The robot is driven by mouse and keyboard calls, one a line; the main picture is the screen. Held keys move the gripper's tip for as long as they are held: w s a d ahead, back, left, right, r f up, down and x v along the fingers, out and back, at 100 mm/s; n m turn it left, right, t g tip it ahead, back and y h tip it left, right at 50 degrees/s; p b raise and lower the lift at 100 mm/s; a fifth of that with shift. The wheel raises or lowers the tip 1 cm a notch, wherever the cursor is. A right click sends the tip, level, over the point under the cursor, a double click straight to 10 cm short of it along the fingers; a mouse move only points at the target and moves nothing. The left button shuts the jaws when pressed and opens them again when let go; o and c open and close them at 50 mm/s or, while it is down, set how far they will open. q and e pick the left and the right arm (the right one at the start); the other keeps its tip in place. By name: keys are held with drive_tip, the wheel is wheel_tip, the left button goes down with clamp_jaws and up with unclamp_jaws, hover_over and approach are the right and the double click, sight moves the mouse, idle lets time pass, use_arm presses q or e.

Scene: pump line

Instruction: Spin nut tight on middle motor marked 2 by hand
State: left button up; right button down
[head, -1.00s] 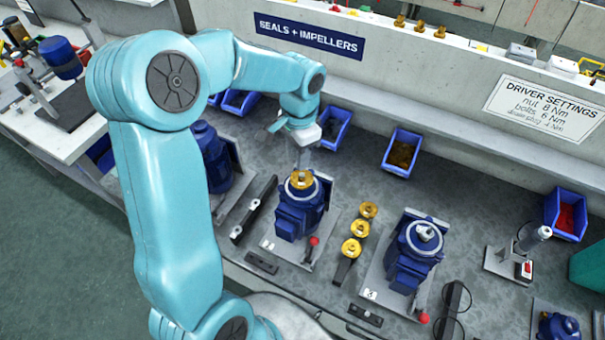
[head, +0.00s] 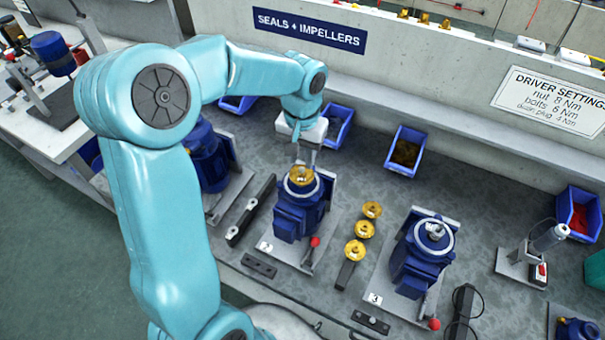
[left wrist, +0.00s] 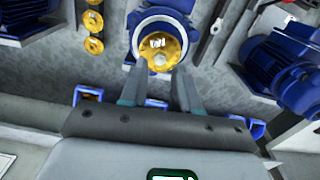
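The middle motor (head: 299,212) is blue and stands upright on a grey plate, with a brass impeller (head: 301,176) on top. The small label on its plate is too small to read. In the left wrist view, a small silver nut (left wrist: 158,43) shows at the centre of the brass impeller (left wrist: 176,50). My left gripper (head: 306,155) points down just above the impeller. In the left wrist view its two fingers (left wrist: 161,72) are apart with nothing between them, just short of the nut. My right gripper is not in view.
Another blue motor (head: 421,255) with a bare silver top stands to the right, on a plate marked 3. Brass impellers (head: 355,249) lie between the two motors. A red-knobbed lever (head: 314,242) stands beside the middle motor. Blue bins (head: 405,151) line the back.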

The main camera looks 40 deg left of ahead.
sight(302, 170)
use_arm(q)
wheel_tip(302, 170, down, 3)
drive_tip(key=shift+r+b, duration=0.2)
drive_tip(key=shift+b, duration=0.45)
clamp_jaws()
